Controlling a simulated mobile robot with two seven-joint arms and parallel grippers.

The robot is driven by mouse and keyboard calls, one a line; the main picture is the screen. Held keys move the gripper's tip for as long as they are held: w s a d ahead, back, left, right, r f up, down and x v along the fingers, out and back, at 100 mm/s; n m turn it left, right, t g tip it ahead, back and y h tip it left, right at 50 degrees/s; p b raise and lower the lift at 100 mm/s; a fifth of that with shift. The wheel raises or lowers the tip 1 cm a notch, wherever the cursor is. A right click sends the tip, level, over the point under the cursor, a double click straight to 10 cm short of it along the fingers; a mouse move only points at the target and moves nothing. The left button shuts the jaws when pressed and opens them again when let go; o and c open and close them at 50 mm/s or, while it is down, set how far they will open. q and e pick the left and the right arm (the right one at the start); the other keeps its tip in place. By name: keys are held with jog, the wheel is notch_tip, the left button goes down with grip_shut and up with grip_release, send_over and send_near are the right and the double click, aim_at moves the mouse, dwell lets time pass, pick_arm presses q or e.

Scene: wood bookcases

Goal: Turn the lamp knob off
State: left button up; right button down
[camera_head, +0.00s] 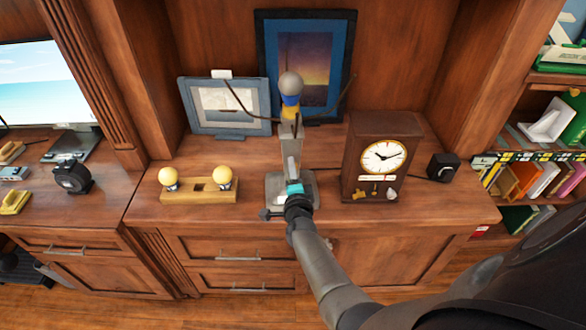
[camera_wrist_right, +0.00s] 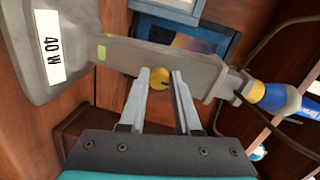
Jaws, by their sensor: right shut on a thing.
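The lamp (camera_head: 290,102) stands in the middle of the wooden cabinet top, with a grey post, a blue and yellow socket and a grey round bulb (camera_head: 291,82) that looks unlit. In the right wrist view its post (camera_wrist_right: 180,67) runs across the picture, with the "40 W" label on its base (camera_wrist_right: 47,47). The small round yellow knob (camera_wrist_right: 159,79) on the post sits between the fingertips of my right gripper (camera_wrist_right: 162,78), which is shut on it. In the head view my right gripper (camera_head: 292,162) is in front of the post and hides the knob. My left gripper is not in view.
A wooden holder (camera_head: 200,197) with two yellow bulbs sits left of the lamp. A wooden clock (camera_head: 382,155) and a small black box (camera_head: 443,167) stand to the right. Two picture frames (camera_head: 226,105) (camera_head: 305,65) stand behind. Bare cabinet top lies along the front edge.

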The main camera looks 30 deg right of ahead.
jog(key=shift+f, duration=0.1)
dwell(0.3)
jog(key=c, duration=0.6)
grip_release()
jog(key=shift+s, duration=0.1)
jog(key=p+v, duration=0.6)
jog(key=v, duration=0.9)
jog(key=shift+a+p, duration=0.1)
jog(key=shift+p, duration=0.3)
